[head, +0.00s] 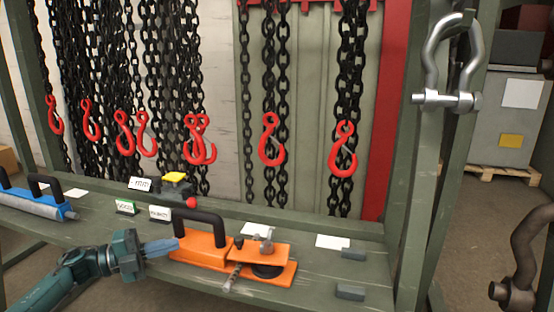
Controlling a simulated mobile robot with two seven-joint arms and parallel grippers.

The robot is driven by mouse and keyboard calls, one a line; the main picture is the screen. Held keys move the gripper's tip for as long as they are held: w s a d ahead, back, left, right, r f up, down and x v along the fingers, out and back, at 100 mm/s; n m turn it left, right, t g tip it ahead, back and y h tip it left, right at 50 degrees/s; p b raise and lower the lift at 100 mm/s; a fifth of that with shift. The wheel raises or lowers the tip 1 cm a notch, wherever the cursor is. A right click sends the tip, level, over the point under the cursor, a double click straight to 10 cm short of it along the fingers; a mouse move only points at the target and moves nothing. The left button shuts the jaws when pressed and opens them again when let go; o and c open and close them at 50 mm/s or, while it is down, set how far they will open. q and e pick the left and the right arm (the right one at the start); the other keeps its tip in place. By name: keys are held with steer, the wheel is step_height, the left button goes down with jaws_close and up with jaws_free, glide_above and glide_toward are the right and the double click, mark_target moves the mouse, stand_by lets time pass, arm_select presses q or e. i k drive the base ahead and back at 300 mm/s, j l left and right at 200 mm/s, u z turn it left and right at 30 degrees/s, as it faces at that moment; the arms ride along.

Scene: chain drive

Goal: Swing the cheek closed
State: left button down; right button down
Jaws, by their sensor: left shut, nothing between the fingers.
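An orange device with a black handle (202,222) lies on the green bench shelf. Its orange body (200,250) is at the left. At its right, an orange plate that looks like the cheek (262,250) lies above another orange plate (285,276), with a dark round part (267,271) showing between them. A grey metal pin or bolt (231,279) stands at the front edge. My left gripper (172,245) is shut and empty, its blue fingertips close to the left end of the orange body; I cannot tell whether they touch. My right gripper is not in view.
A blue tool (38,205) lies at the shelf's left. A yellow-topped box (174,183) and small cards stand behind the orange device. Two grey blocks (350,292) lie at the right. Black chains with red hooks (270,140) hang behind. A shackle (447,98) is on the right post.

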mark_target(241, 250)
steer(key=k+j, duration=0.1)
steer(key=j, duration=0.3)
steer(key=k+j, duration=0.15)
steer(key=j, duration=0.2)
steer(key=k+j, duration=0.1)
steer(key=j, duration=0.3)
